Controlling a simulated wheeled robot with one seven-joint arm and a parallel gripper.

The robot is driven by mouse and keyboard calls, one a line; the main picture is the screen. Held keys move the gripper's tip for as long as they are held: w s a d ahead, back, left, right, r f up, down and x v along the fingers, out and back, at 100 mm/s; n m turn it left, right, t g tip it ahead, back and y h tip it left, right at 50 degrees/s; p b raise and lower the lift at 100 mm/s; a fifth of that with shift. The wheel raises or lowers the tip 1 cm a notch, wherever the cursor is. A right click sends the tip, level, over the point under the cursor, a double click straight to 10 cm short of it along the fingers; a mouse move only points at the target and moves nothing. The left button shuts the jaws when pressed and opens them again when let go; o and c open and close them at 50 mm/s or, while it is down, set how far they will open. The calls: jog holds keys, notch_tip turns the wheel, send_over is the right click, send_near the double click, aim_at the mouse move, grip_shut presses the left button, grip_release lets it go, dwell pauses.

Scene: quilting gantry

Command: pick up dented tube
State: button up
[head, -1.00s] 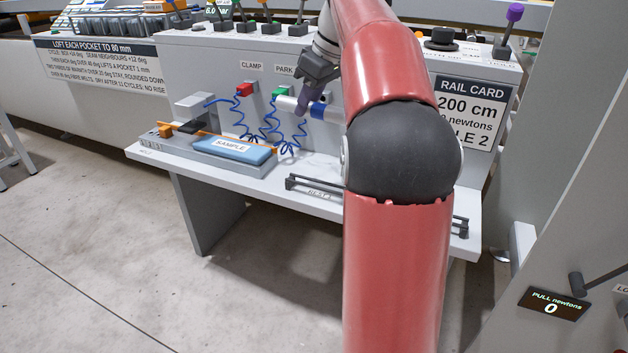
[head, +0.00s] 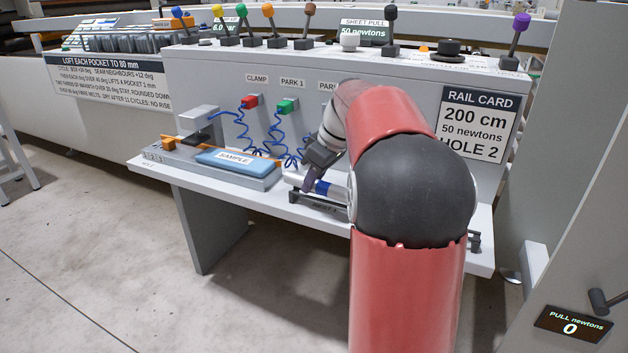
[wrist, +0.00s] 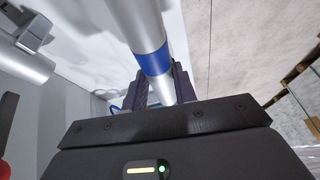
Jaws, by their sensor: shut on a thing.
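The tube (head: 340,191), silver-white with a blue band, lies roughly level at the front of the grey bench, just above or on the black rest rack (head: 308,199). I cannot tell whether it touches the rack. My gripper (head: 309,184) comes down from above and is shut on the tube. In the wrist view the tube (wrist: 136,20) runs between the fingers (wrist: 158,90), with its blue band close to them. No dent can be made out. My arm hides the tube's right part in the head view.
A blue SAMPLE pad (head: 236,158) lies in a grey fixture left of the tube. A red plug (head: 250,101) and a green plug (head: 287,106) with blue coiled cords hang on the panel behind. Coloured levers (head: 268,22) line the top. Floor in front is clear.

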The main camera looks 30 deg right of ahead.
jog(key=shift+f+b, duration=0.3)
jog(key=shift+f, duration=0.05)
jog(key=o, duration=1)
jog(key=shift+r, duration=0.15)
